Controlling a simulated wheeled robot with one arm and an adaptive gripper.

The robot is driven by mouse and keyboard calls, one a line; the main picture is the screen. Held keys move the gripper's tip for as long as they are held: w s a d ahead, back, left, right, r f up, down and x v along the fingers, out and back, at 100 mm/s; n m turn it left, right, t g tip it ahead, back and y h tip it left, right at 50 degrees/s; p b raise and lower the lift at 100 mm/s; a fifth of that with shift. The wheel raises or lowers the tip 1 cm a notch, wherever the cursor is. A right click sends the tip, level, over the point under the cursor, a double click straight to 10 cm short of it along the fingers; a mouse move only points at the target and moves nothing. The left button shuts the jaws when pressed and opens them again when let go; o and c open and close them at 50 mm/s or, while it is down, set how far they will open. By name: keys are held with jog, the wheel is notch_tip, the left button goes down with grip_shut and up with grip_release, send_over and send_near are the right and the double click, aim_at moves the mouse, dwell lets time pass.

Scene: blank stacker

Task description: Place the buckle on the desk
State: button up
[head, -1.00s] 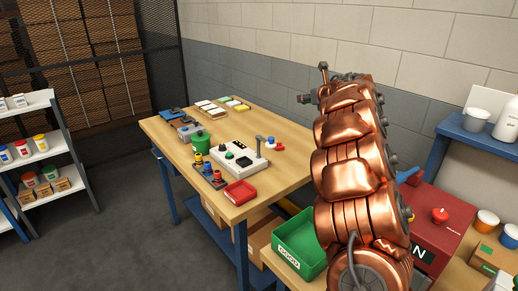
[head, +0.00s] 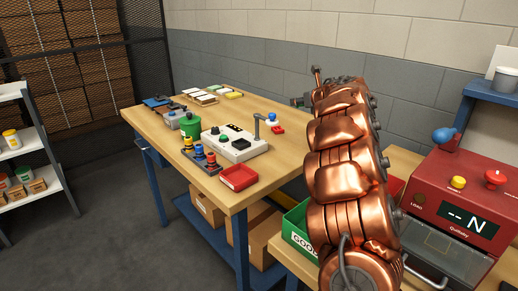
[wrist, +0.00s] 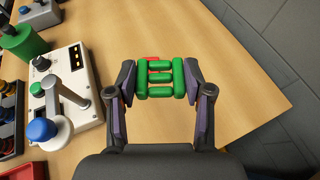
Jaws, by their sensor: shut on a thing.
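The buckle (wrist: 160,90), a green piece of rounded bars, sits between the two fingers of my gripper (wrist: 158,77) in the wrist view. My gripper is shut on it, with a finger at each side. It is over the bare wooden top of the desk (wrist: 230,75); I cannot tell whether it touches the surface. In the head view the desk (head: 281,153) stands left of my copper arm. My arm hides most of my gripper and the buckle there.
A white control box (head: 236,152) with a lever, a red tray (head: 238,178) and a green can (head: 190,125) stand on the desk. A small red item (head: 277,129) lies behind the box. A wall borders the far side. A red machine (head: 455,205) is at right.

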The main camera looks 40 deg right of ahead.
jog(key=b, duration=0.4)
send_over(298, 145)
notch_tip(298, 145, down, 6)
notch_tip(298, 145, down, 10)
jog(key=b, duration=0.3)
jog(key=shift+a+r, duration=0.1)
jog(key=shift+r, duration=0.05)
jog(key=shift+f, duration=0.2)
jog(key=o, duration=0.9)
jog(key=shift+r, duration=0.1)
jog(key=shift+o, duration=0.2)
jog(key=shift+r, duration=0.2)
jog(key=v, duration=1.2)
jog(key=shift+b, duration=0.35)
